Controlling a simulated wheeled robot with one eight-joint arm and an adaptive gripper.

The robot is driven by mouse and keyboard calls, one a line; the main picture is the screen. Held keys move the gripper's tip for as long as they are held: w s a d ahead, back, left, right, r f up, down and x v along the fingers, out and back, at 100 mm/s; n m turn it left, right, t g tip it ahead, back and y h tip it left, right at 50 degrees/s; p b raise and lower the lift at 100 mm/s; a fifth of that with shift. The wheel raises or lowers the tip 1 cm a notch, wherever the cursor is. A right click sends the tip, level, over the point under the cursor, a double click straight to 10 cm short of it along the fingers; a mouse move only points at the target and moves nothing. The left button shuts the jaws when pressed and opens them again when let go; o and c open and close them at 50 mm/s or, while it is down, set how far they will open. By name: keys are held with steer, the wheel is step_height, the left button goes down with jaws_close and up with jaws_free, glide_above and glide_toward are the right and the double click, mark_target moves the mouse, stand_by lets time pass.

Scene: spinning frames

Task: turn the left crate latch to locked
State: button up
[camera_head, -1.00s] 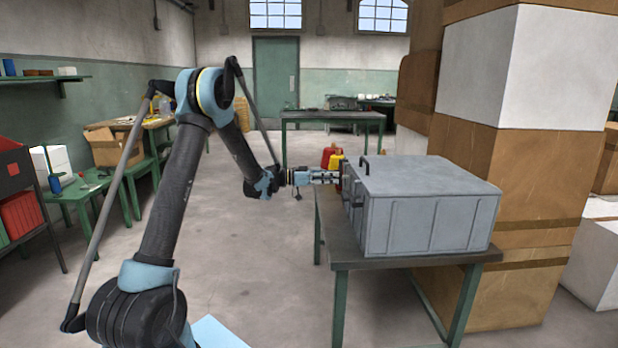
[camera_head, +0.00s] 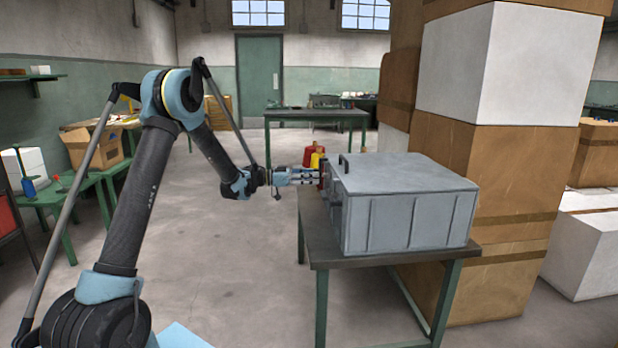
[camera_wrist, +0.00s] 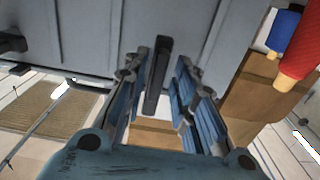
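The grey crate (camera_head: 405,208) stands on a dark-topped table with green legs. Its front face (camera_wrist: 95,30) fills the upper part of the wrist view. A dark bar-shaped latch (camera_wrist: 156,76) stands nearly upright in that view, between the fingers of my gripper (camera_wrist: 160,75). The fingers are apart, with a gap visible on both sides of the bar. A second dark fitting (camera_wrist: 12,43) shows at the left edge of the wrist view. In the head view my gripper (camera_head: 318,178) is at the crate's left side, and the latch there is too small to make out clearly.
The table (camera_head: 345,255) carries the crate. Red (camera_head: 312,157) and yellow (camera_head: 317,161) containers show behind the gripper. Stacked boxes (camera_head: 485,190) stand close on the crate's right. The floor (camera_head: 225,270) left of the table is clear.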

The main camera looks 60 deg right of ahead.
steer(key=shift+r, duration=0.1)
steer(key=v, duration=1.2)
steer(key=shift+w, duration=0.1)
stand_by(0.5)
